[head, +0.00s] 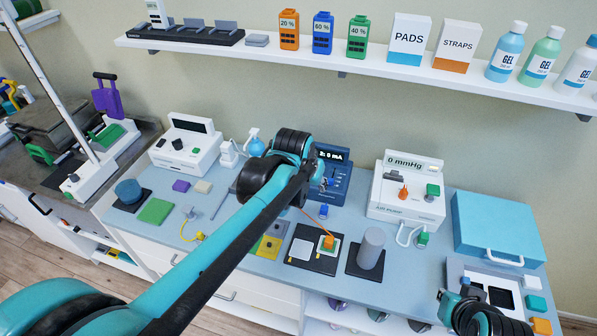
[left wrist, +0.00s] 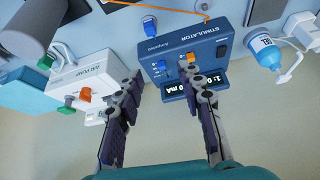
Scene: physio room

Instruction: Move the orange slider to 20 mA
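The dark blue stimulator (head: 341,184) stands on the bench in the head view; its display (head: 330,155) appears to read 0 mA. In the left wrist view the stimulator (left wrist: 184,46) is upside down. Its orange slider (left wrist: 191,57) shows just beyond the tip of my right-hand finger; a blue control (left wrist: 161,66) sits to its left. In the head view my gripper and arm hide the orange slider. My left gripper (left wrist: 164,75) is open and empty, its fingers apart over the control panel; contact cannot be told. My right gripper (head: 462,305) is at the lower right, fingers unclear.
A white air pump (head: 410,190) with an orange knob stands right of the stimulator. A blue gel bottle (left wrist: 263,50) and a white device (head: 185,145) are on the other side. An orange cable (head: 314,220) runs in front, near a grey cylinder (head: 371,248). A shelf (head: 400,72) hangs above.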

